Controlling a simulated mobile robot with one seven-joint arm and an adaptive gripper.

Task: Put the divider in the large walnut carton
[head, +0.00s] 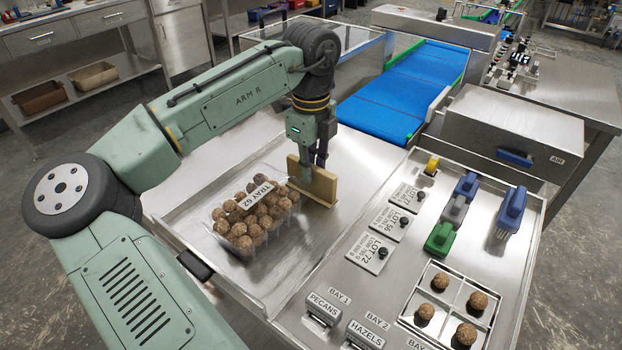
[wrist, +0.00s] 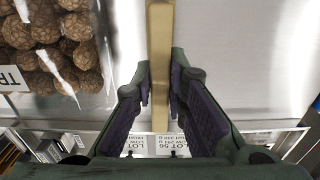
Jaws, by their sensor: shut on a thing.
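The divider (head: 318,186) is a tan, thin upright board at the right side of the walnut carton. My gripper (head: 310,160) is shut on its upper part. In the wrist view the divider (wrist: 160,50) runs between the two fingers of my gripper (wrist: 161,92). I cannot tell whether its lower edge touches the steel top. The walnut carton (head: 262,238) is a clear clamshell filled with walnuts, with a "TRAY 62" label on it. The carton also shows at the upper left of the wrist view (wrist: 100,75). The divider is beside it, close to its right end.
The steel worktop (head: 190,220) is bare around the carton. To the right, a panel holds lot cards (head: 368,252), colored clamps (head: 440,238) and a four-part tray (head: 482,318) with walnuts. A blue conveyor (head: 385,105) lies behind. A black block (head: 194,265) sits at the front left edge.

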